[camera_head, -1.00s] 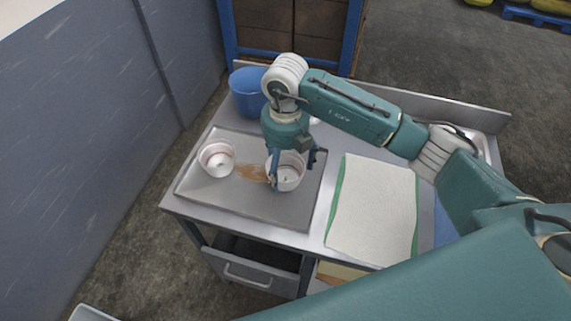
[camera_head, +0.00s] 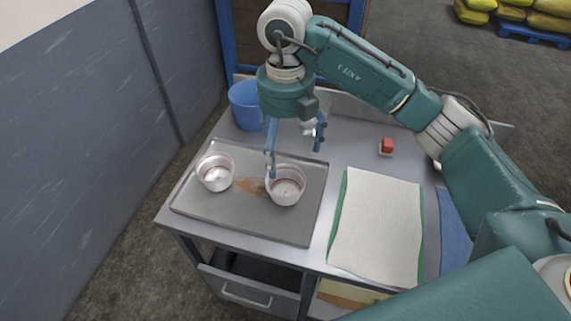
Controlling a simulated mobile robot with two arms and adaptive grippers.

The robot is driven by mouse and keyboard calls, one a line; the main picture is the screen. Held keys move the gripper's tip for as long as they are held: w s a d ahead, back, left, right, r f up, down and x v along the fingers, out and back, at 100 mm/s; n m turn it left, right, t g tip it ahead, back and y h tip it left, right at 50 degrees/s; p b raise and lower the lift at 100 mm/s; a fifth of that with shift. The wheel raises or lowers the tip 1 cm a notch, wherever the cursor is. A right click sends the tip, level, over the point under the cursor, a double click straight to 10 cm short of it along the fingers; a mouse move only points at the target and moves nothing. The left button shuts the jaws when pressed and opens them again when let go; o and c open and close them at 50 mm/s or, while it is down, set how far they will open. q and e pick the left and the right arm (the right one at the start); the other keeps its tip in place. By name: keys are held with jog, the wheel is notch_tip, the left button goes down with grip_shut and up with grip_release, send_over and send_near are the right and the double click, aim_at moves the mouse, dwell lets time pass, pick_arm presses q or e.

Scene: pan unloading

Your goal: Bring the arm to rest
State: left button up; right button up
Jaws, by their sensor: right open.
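My right gripper (camera_head: 296,160) is open and empty. My left gripper is not in view.
To the right lie a white cloth (camera_head: 378,228) on green and a small red-and-white item (camera_head: 387,147). A wall (camera_head: 80,150) stands at left.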

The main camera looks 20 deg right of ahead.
jog(key=shift+r, duration=0.6)
jog(key=shift+r, duration=0.1)
